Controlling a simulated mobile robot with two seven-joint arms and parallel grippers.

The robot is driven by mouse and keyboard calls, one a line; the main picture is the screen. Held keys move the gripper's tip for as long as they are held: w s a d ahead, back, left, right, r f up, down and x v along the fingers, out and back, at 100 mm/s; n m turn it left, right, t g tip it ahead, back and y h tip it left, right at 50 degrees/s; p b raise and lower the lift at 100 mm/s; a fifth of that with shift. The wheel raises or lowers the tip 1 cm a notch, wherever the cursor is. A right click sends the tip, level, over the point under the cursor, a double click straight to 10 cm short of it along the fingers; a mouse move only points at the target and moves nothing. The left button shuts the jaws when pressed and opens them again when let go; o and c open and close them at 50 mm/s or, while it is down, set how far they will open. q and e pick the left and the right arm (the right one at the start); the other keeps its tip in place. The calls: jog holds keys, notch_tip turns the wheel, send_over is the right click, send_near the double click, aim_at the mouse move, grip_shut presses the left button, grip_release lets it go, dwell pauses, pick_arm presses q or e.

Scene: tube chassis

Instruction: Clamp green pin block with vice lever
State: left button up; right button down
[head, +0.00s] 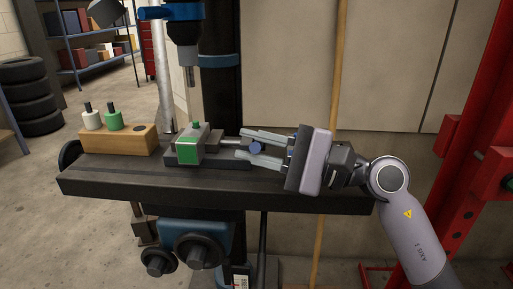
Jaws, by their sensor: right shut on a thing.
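The green pin block (187,150) sits in the vice (215,161) on the dark table. The vice lever (255,148) shows as a blue knob at the vice's right end. My right gripper (252,146) comes in from the right and is shut on the lever, its fingers on either side of the knob. My left gripper is not in view.
A wooden holder (118,140) with a white pin (91,118) and a green pin (113,119) stands at the table's left. The drill press spindle (189,65) hangs above the vice. The table (315,197) is clear along its front right edge.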

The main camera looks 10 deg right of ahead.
jog(key=c, duration=1.1)
grip_release()
jog(key=shift+d, duration=0.1)
jog(key=v, duration=0.7)
jog(key=shift+b, duration=0.45)
